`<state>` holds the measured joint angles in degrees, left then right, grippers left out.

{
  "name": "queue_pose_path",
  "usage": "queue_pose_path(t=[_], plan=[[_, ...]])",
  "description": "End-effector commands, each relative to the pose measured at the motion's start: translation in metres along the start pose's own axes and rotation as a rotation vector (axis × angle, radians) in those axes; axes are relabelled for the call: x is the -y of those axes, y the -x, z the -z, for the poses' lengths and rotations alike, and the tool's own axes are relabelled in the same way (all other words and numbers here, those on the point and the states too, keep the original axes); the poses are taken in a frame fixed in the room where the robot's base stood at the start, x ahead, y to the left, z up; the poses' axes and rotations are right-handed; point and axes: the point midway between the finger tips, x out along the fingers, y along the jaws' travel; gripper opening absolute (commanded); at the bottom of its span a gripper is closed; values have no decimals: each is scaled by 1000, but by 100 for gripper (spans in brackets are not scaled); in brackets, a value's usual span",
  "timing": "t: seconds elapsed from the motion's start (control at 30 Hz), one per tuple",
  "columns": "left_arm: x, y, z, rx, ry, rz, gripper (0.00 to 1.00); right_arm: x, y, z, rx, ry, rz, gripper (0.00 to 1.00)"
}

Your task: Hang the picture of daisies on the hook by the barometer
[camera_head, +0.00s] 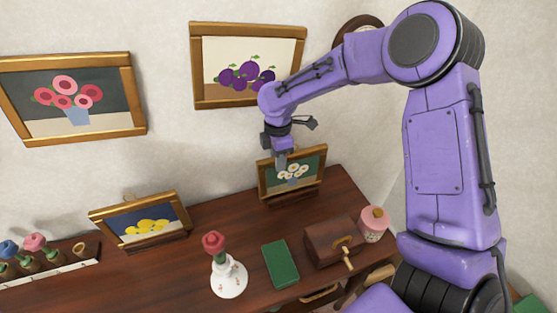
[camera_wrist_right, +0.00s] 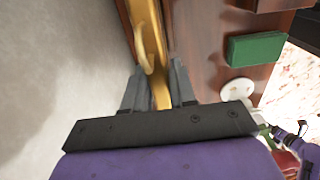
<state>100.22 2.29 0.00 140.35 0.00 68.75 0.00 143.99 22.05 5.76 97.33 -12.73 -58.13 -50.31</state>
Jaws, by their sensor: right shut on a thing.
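The picture of daisies (camera_head: 293,174), white flowers on dark green in a gold frame, stands leaning on a small stand on the wooden table. My right gripper (camera_head: 281,160) reaches down to its top edge and is shut on it. In the right wrist view the gold frame (camera_wrist_right: 150,35) with its hanging ring lies between the fingers (camera_wrist_right: 157,85). The barometer seems to be the round brown thing (camera_head: 357,27) high on the wall, partly hidden behind my right arm. The hook by it cannot be seen. My left gripper is not in view.
The plum picture (camera_head: 248,64) and pink flower picture (camera_head: 72,98) hang on the wall. On the table (camera_head: 200,262) are the lemon picture (camera_head: 147,222), white vase with a rose (camera_head: 229,279), green book (camera_head: 281,264), brown chest (camera_head: 331,242) and pink jar (camera_head: 374,224).

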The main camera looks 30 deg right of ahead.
Motion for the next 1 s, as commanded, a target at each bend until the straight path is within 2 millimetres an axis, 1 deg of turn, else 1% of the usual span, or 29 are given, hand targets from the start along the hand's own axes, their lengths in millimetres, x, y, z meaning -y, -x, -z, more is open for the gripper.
queue_pose_path(t=[0.03,0.07,0.17,0.47,0.5,0.53,0.57,0.83,0.87,0.97,1.0], plan=[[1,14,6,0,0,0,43,1,1,0,2,0,5,0],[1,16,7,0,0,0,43,1,-3,0,2,1,4,0],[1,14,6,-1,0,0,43,1,-10,0,1,2,-1,0],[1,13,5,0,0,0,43,1,-15,0,1,1,-1,0],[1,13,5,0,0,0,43,1,-14,0,0,1,-1,39],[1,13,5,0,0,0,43,1,-14,0,1,1,0,49],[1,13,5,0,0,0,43,1,-14,0,1,1,0,51],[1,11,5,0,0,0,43,1,-15,0,1,1,0,51],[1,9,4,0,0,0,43,1,-16,0,1,1,0,51],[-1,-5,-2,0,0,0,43,1,-22,0,0,0,-2,51],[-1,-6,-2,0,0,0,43,0,-12,0,-1,1,-5,51]])
